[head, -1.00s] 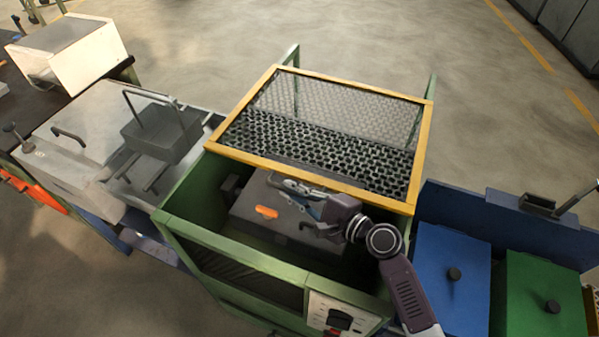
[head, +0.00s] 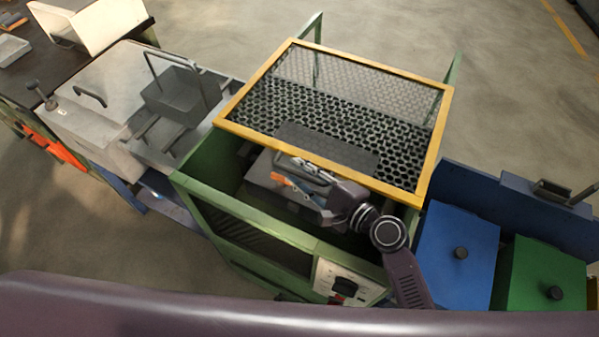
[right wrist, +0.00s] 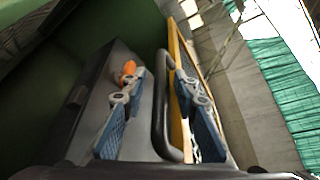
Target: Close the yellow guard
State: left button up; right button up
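The yellow guard (head: 432,150) is a yellow frame with dark mesh, lying over the rear part of the green housing (head: 250,240); the front part of the housing is uncovered. My right gripper (head: 290,171) is at the guard's front edge, over the opening. In the right wrist view its fingers (right wrist: 152,68) are spread on either side of a dark bar handle (right wrist: 161,115). A gap shows beside the bar, and the yellow frame (right wrist: 177,55) is behind the right finger. My left gripper is not in view.
A grey box (head: 262,175) with an orange mark sits inside the housing. A control panel (head: 343,283) is on its front. A grey bench with a tray (head: 180,95) stands left; blue (head: 458,262) and green (head: 545,275) lidded bins stand right. Open floor lies behind.

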jog(key=v, duration=1.2)
